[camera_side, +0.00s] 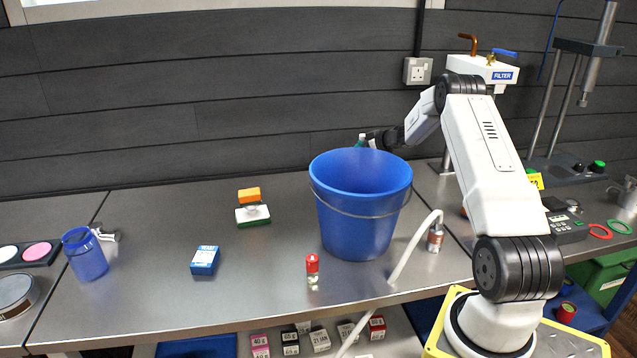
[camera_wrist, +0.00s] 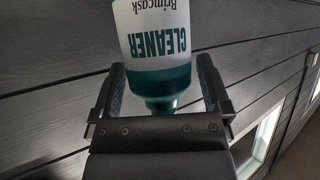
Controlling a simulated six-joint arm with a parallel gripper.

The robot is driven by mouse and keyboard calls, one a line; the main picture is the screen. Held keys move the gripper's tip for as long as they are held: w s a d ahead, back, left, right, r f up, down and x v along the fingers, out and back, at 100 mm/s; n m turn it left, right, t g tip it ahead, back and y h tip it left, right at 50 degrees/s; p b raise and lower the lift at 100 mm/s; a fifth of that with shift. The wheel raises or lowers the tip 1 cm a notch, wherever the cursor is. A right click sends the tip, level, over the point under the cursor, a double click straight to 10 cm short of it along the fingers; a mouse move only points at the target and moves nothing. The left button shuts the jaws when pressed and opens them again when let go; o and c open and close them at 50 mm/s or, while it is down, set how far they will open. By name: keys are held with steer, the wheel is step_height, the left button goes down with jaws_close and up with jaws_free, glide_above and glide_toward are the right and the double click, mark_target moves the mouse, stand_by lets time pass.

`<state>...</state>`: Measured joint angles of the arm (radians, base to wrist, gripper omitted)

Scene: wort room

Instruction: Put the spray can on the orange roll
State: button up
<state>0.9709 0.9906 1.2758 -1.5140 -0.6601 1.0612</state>
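The spray can, a teal container with a white label reading "Brimcask CLEANER" (camera_wrist: 152,35), is between the fingers of my gripper (camera_wrist: 160,85) in the wrist view, its lettering upside down. The fingers close in on both its sides. In the side view my gripper (camera_side: 370,140) is behind and above the blue bucket's rim, and only a small teal and white part of the can (camera_side: 361,140) shows. An orange thing (camera_side: 464,212) shows as a sliver beside my arm, which hides most of it; I cannot tell if it is the orange roll.
The blue bucket (camera_side: 355,220) stands mid-bench. A red-capped vial (camera_side: 312,270), a blue box (camera_side: 205,260), an orange block (camera_side: 249,195) above a white and green one (camera_side: 252,215), and a blue jar (camera_side: 85,255) stand left. A small bottle (camera_side: 435,238) stands right of the bucket.

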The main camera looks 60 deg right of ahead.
steer(key=shift+r, duration=0.15)
steer(key=shift+s+a+r, duration=0.1)
steer(key=shift+s+r, duration=0.3)
steer(key=shift+s, duration=0.2)
steer(key=v, duration=0.6)
